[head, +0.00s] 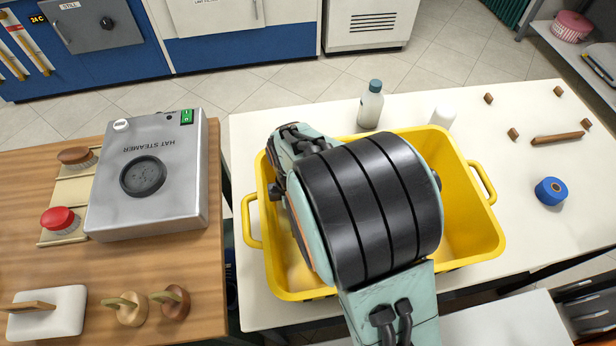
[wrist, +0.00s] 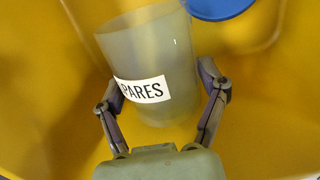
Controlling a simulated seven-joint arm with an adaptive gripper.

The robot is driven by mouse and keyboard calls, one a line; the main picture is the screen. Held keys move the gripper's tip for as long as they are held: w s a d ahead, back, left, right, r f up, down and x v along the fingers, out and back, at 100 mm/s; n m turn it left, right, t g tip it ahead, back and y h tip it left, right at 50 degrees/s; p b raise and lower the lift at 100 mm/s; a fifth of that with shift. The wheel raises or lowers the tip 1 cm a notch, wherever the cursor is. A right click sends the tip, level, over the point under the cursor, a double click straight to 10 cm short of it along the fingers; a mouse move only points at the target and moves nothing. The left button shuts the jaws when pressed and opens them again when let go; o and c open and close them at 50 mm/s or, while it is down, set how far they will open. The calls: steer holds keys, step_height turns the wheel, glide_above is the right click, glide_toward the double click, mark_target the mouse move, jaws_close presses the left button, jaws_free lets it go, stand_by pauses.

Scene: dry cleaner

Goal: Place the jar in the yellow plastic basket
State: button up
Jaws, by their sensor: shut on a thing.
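The jar (wrist: 150,50) is a cloudy, see-through container with a white label reading "PARES". In the wrist view it sits between the two fingers of my gripper (wrist: 162,105), which is shut on it. Yellow surfaces of the basket surround the jar in that view. A blue round thing (wrist: 220,6), perhaps a lid, shows at the top edge beside the jar. In the head view the yellow plastic basket (head: 474,225) stands on the white table, and my arm reaches over it. The arm hides the jar and my gripper there. I cannot tell whether the jar touches the basket floor.
A bottle with a teal cap (head: 370,106) and a white cylinder (head: 442,117) stand behind the basket. A blue roll (head: 550,191) and small brown pieces lie to the right. A hat steamer (head: 150,178) stands on the wooden table at left.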

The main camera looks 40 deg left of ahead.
steer(key=shift+f, duration=0.45)
steer(key=shift+f, duration=0.1)
steer(key=shift+f, duration=0.35)
steer(key=shift+f, duration=0.15)
steer(key=o, duration=1.2)
steer(key=shift+o, duration=0.2)
